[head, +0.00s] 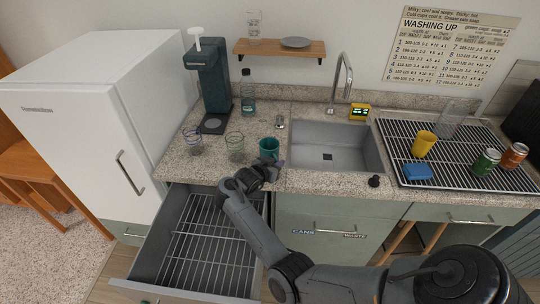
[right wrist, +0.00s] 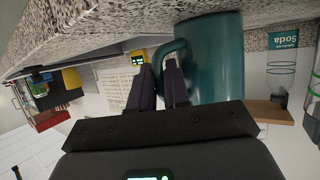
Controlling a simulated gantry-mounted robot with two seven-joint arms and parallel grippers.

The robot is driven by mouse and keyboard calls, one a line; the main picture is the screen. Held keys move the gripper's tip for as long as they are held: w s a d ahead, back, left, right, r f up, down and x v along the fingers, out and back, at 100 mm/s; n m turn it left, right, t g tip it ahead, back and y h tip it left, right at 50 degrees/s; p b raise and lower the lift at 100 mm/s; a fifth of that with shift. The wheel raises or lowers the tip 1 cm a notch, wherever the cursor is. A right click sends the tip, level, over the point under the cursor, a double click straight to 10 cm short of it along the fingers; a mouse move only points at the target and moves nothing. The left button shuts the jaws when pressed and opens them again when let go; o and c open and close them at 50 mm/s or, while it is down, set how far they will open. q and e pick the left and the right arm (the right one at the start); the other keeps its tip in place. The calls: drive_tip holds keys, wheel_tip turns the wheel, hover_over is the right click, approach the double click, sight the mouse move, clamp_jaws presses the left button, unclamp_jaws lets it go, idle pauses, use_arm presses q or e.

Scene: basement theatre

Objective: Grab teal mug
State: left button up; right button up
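The teal mug (head: 268,148) stands on the granite counter, near the front edge above the open drawer. In the right wrist view, which is upside down, the mug (right wrist: 222,60) is large and close, its handle toward my fingers. My right gripper (head: 270,170) is at the mug's front right in the head view. In the wrist view its two dark fingers (right wrist: 160,85) are close together, with the handle in the narrow gap between them. They look shut on the handle, though the contact itself is partly hidden. My left gripper is not in view.
Two wire-like glasses (head: 235,146) stand left of the mug. An open drawer (head: 205,235) with a wire rack lies below my right arm. The sink (head: 335,150) is to the right, then a drying rack (head: 470,172) with a yellow cup (head: 423,144), blue sponge and cans.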

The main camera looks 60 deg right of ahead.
clamp_jaws()
drive_tip(key=shift+r, duration=0.35)
